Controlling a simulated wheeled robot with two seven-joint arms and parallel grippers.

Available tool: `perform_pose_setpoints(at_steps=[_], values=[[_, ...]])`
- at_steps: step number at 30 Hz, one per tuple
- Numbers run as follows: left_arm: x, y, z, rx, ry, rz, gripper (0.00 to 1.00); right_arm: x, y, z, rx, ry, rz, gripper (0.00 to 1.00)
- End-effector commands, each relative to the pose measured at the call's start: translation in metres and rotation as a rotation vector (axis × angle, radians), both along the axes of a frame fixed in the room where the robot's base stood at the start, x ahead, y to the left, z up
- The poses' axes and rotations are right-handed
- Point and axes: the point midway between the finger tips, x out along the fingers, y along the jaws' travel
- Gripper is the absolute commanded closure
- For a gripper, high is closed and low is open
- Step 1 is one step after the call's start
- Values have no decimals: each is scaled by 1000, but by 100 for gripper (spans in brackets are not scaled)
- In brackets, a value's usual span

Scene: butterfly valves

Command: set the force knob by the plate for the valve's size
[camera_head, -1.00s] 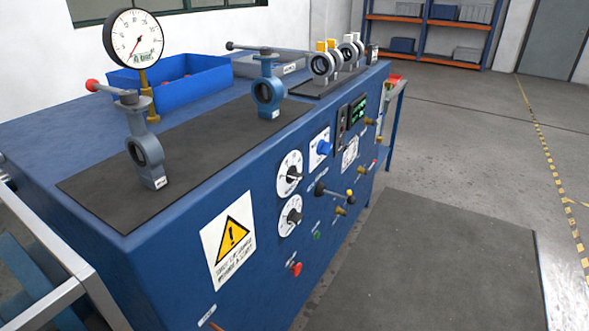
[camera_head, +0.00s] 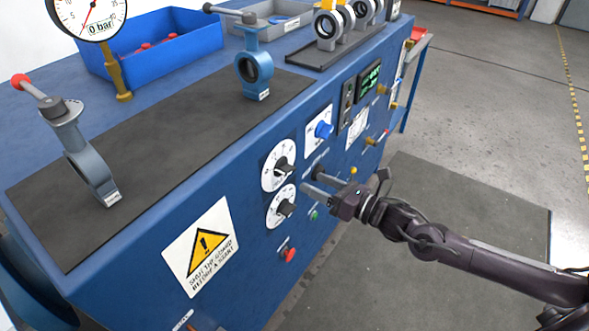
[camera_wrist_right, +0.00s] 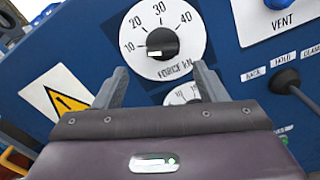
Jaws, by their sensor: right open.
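The force knob (camera_wrist_right: 163,43) is black, on a white dial (camera_wrist_right: 138,26) marked 10 to 40 and FORCE kN. In the head view this dial (camera_head: 270,178) is the upper of two on the blue bench front. My right gripper (camera_head: 308,182) is open and empty, just off the panel near the dials. In the right wrist view its fingers (camera_wrist_right: 160,72) point at the force dial, below the knob and apart from it. Two butterfly valves stand on the dark mat, a near one (camera_head: 90,172) with a red-ended lever and a farther one (camera_head: 253,72). Their small tags are unreadable.
The lower dial (camera_head: 276,219) is partly hidden by the gripper in the wrist view. A blue vent knob (camera_head: 323,130), a lever (camera_wrist_right: 285,79), a red button (camera_head: 289,255) and a warning sign (camera_head: 201,248) are nearby. Floor mat (camera_head: 400,285) in front is clear.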

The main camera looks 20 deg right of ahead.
Motion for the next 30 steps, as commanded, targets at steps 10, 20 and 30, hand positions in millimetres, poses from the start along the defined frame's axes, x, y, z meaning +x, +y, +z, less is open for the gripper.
perform_pose_setpoints(at_steps=[10, 20, 30], values=[[5, -2, 14, -3, -8, 1, 100, 43, 33, 4, 4, -4, -2, 35], [9, -5, 17, -7, -14, 1, 100, 58, 44, 0, 1, 0, -2, 35], [8, -6, 17, -8, -13, 0, 100, 58, 44, 0, 2, 1, -2, 58]])
